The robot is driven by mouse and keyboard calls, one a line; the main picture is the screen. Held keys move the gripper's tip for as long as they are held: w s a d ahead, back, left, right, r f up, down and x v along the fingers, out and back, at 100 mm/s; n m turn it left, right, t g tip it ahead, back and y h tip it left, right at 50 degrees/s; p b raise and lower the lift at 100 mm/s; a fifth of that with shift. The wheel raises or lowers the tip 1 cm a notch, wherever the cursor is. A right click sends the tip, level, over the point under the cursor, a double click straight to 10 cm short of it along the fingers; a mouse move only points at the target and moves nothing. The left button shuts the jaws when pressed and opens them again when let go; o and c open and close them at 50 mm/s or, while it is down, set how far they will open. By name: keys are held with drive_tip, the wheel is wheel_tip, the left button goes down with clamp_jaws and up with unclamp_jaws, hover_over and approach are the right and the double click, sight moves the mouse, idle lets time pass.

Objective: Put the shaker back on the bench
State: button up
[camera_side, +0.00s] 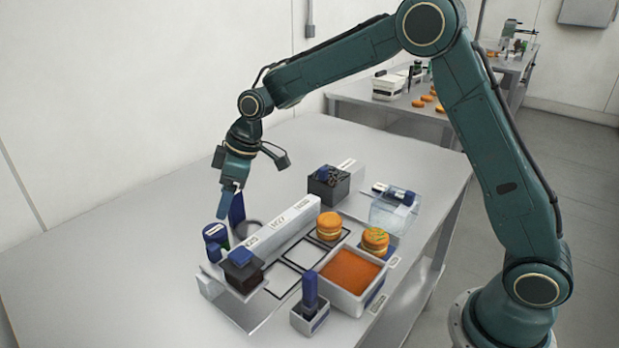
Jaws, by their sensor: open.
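A small round container with a dark blue top, a pale label and some green lower down, which looks like the shaker (215,236), stands at the left end of the white rack on the bench (110,250). My gripper (233,212) points down just above and behind it, at the left of the work area. Its jaws are open, with blue fingers. I cannot tell whether a finger touches the container.
A dark box with a blue lid (242,270), a white labelled rail (275,235), two filled rounds (329,226), an orange-filled tray (350,272), a blue-handled holder (310,305), a black box (328,186) and a clear bin (392,212) stand close together. The bench's left side is clear.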

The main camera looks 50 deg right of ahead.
drive_tip(key=s+d+r+m+t+h, duration=0.1)
drive_tip(key=s+d+r+m, duration=0.15)
drive_tip(key=s+r, duration=0.5)
drive_tip(key=s+d+r+m+h, duration=0.15)
drive_tip(key=s+d+r, duration=0.3)
drive_tip(key=s, duration=0.55)
drive_tip(key=s+d+m, duration=0.2)
drive_tip(key=s, duration=0.7)
drive_tip(key=s+d+m+t, duration=0.1)
drive_tip(key=s+d+m, duration=0.1)
drive_tip(key=s, duration=0.7)
drive_tip(key=shift+s+d+f+m+h, duration=0.15)
drive_tip(key=shift+s+d+m+h, duration=0.05)
drive_tip(key=shift+d+m+h, duration=0.25)
